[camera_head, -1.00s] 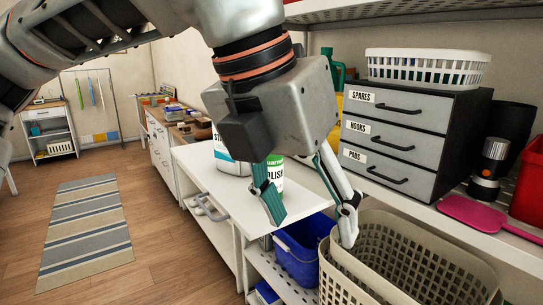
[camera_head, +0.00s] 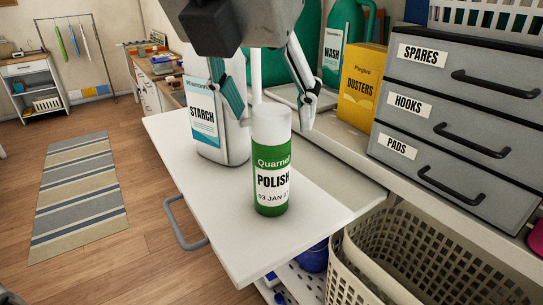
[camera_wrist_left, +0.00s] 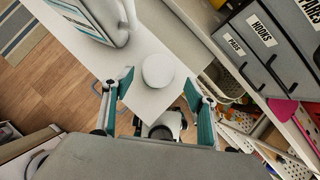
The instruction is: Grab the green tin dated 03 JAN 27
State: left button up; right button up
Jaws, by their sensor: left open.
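The green tin (camera_head: 271,165) with a white cap stands upright on the white pull-out board. Its label reads POLISH and 03 JAN 2, with the last digit cut off by the curve. In the left wrist view its round white cap (camera_wrist_left: 158,71) shows from above, just beyond the fingertips and about midway between their lines. My left gripper (camera_head: 272,112) is open and empty, at cap height and apparently behind the tin. It also shows in the left wrist view (camera_wrist_left: 158,86). My right gripper is out of view.
A STARCH container (camera_head: 204,125) stands close left of the tin on the board (camera_head: 225,215). A green WASH bottle (camera_head: 337,45), a yellow DUSTERS box (camera_head: 361,88) and grey drawers (camera_head: 440,130) stand on the right. A beige basket (camera_head: 400,250) sits below right. The board's front is clear.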

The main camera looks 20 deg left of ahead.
aim_at(269, 135)
pick_arm(q)
jog(key=x, duration=0.5)
jog(key=shift+s+a+f, duration=0.3)
jog(key=shift+s+f, duration=0.05)
jog(key=shift+w+f, duration=0.3)
jog(key=shift+f, duration=0.1)
jog(key=c, duration=1.4)
